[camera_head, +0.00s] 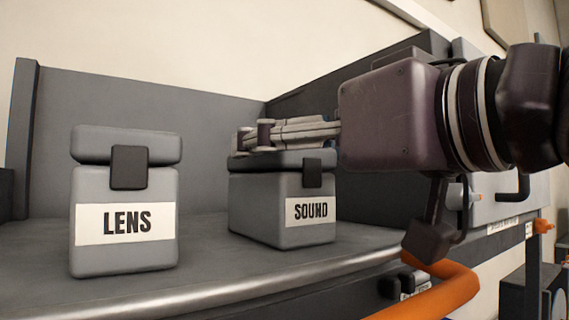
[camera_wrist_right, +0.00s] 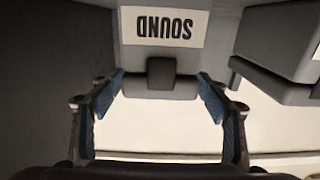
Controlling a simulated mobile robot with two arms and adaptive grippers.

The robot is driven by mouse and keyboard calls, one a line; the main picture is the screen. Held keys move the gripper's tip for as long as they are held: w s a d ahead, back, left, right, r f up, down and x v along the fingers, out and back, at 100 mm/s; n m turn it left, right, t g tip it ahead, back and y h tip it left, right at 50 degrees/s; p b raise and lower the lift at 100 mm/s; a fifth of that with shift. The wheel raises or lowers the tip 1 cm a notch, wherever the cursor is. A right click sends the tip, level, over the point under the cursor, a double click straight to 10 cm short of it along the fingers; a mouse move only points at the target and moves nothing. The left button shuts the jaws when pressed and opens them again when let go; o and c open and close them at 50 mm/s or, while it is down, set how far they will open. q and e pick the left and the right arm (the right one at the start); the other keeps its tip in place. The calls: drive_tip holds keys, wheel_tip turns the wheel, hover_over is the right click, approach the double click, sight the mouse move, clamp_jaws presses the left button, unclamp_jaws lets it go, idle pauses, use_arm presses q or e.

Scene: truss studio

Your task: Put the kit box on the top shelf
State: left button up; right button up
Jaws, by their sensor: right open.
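Two grey latched boxes stand upright on a grey shelf surface (camera_head: 200,255). The LENS box (camera_head: 124,225) is at the left in the head view, and the SOUND box (camera_head: 283,210) is right of it, farther back. Neither label says "kit". My right gripper (camera_head: 252,137) reaches in from the right over the SOUND box's lid. In the right wrist view the SOUND box (camera_wrist_right: 165,52) appears upside down. There, my right gripper's blue-padded fingers (camera_wrist_right: 160,78) are spread apart on either side of its dark latch. Contact cannot be told. My left gripper is not in view.
Dark grey panels (camera_head: 140,98) close the shelf's back and sides. A rounded metal edge (camera_head: 220,296) runs along the front. An orange bar (camera_head: 440,290) curves below my right arm. Bare surface lies between the boxes.

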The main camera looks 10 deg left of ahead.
drive_tip(key=b+v, duration=0.3)
drive_tip(key=v, duration=0.6)
drive_tip(key=shift+d+b, duration=0.15)
drive_tip(key=shift+b, duration=0.25)
idle(0.4)
